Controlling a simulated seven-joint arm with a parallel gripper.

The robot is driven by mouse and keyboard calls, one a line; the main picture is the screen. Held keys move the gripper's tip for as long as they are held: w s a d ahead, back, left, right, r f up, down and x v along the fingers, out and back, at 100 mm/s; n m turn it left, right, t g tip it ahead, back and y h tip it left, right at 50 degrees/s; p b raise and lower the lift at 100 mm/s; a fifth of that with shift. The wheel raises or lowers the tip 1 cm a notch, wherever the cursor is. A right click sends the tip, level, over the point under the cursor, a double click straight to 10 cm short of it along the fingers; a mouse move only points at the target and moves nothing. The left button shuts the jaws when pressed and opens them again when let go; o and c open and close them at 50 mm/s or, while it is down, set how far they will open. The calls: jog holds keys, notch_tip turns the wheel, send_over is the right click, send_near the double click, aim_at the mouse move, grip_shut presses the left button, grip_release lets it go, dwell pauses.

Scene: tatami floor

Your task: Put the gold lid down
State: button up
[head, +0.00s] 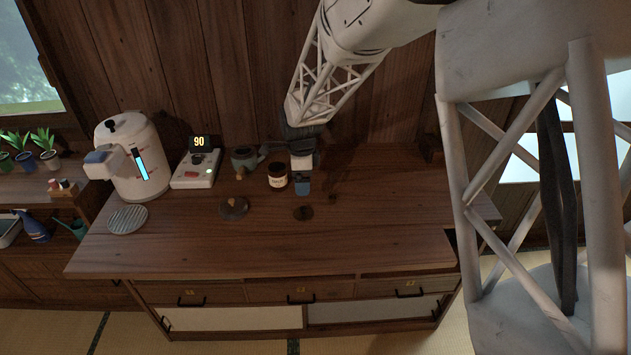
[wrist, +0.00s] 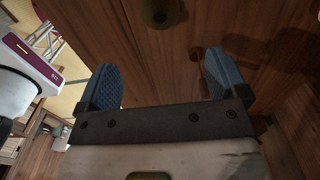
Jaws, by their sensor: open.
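A dark jar with a pale label (head: 277,178) stands upright left of my gripper.
A dark lid with a knob (head: 234,208) lies left of the small lid. Behind it are a teapot (head: 245,159) and a scale reading 90 (head: 195,170). A white water boiler (head: 130,155) and a striped round mat (head: 127,218) are at left.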

jog(key=s+d+r+n, duration=0.5)
jog(key=s+d+r, duration=0.2)
jog(key=s+r, duration=0.25)
jog(key=s+d+r+n+t, duration=0.1)
jog(key=s+d+r+n, duration=0.2)
jog(key=s, duration=0.6)
jog(key=s+d+r+n, duration=0.3)
jog(key=s+d+n, duration=0.1)
jog(key=s, duration=0.6)
jog(key=s+d+r+n+t, duration=0.1)
jog(key=s+d+r+n, duration=0.2)
jog(key=s, duration=0.7)
jog(key=d+n, duration=0.1)
jog(key=n, duration=0.1)
jog(key=shift+d+n+t, duration=0.15)
jog(key=shift+n+t, duration=0.15)
jog(key=shift+n, duration=0.1)
